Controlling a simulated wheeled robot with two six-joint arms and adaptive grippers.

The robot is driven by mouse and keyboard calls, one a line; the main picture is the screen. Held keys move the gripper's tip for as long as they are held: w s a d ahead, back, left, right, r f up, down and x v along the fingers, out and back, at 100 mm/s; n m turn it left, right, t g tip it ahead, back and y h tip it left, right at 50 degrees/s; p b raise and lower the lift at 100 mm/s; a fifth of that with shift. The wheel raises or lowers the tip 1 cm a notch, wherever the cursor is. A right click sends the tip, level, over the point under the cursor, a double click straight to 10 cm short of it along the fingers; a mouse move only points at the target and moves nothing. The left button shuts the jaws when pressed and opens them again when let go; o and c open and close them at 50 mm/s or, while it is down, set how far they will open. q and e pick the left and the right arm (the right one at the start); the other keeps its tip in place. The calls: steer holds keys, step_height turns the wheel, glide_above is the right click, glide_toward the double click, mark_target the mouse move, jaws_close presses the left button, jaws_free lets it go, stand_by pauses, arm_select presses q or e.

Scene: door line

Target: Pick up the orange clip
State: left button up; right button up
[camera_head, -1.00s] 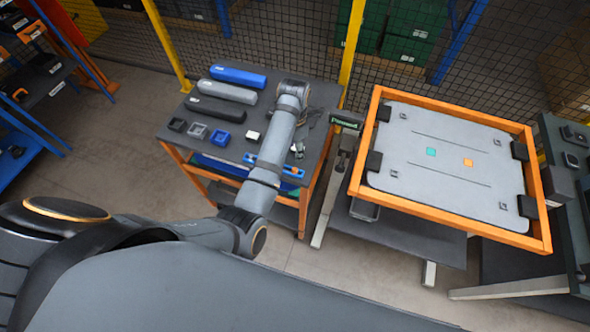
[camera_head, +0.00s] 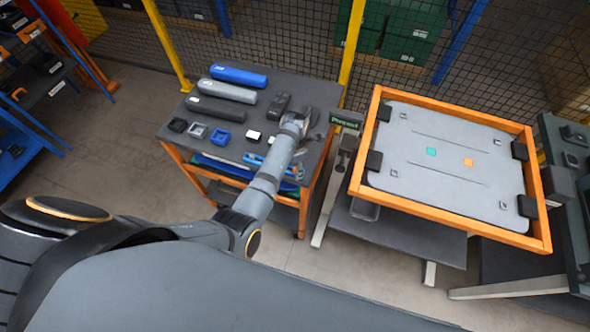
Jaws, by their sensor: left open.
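I cannot clearly make out the orange clip; small parts lie around my left wrist on the grey table (camera_head: 178,142), too small to identify. A blue piece with orange spots (camera_head: 252,158) lies near the table's front, partly covered by my left arm. My left gripper (camera_head: 306,132) is low over the right part of the table, mostly hidden by its own wrist. It is open, and I see nothing held in it. My right gripper is not in view.
Blue, grey and black cases (camera_head: 238,75) and small square trays (camera_head: 198,131) lie left of my arm. A dark device (camera_head: 279,105) lies behind the wrist. An orange-framed panel (camera_head: 541,215) with teal and orange squares stands right. Mesh fencing closes the back.

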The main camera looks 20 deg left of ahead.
arm_select(q)
steer(key=c, duration=0.8)
steer(key=shift+r, duration=0.1)
